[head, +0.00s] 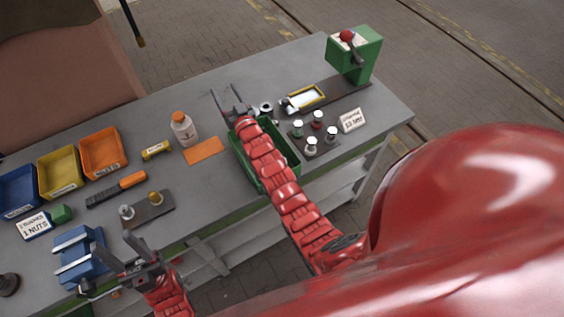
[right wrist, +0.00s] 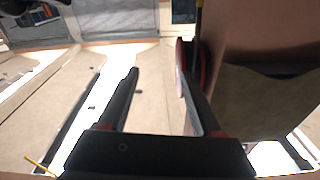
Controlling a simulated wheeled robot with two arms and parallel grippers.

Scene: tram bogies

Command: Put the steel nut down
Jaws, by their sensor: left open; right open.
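A small grey ring, which looks like the steel nut (head: 266,107), lies on the grey workbench (head: 215,98) behind the green bin (head: 284,143). My right gripper (head: 226,91) is just left of the ring, apart from it, with its arm reaching over the bin. Its fingers are spread, and the right wrist view shows nothing between them (right wrist: 160,62). My left gripper (head: 107,264) is open beside the blue vise (head: 78,252) at the front left. I see nothing held in it. My right arm hides much of the bin.
A white bottle (head: 183,130), an orange mat (head: 204,151) and orange (head: 102,152), yellow (head: 59,172) and blue (head: 18,190) bins stand to the left. A yellow-framed tray (head: 305,98), a block with several pegs (head: 318,145) and a green lever box (head: 358,57) stand to the right.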

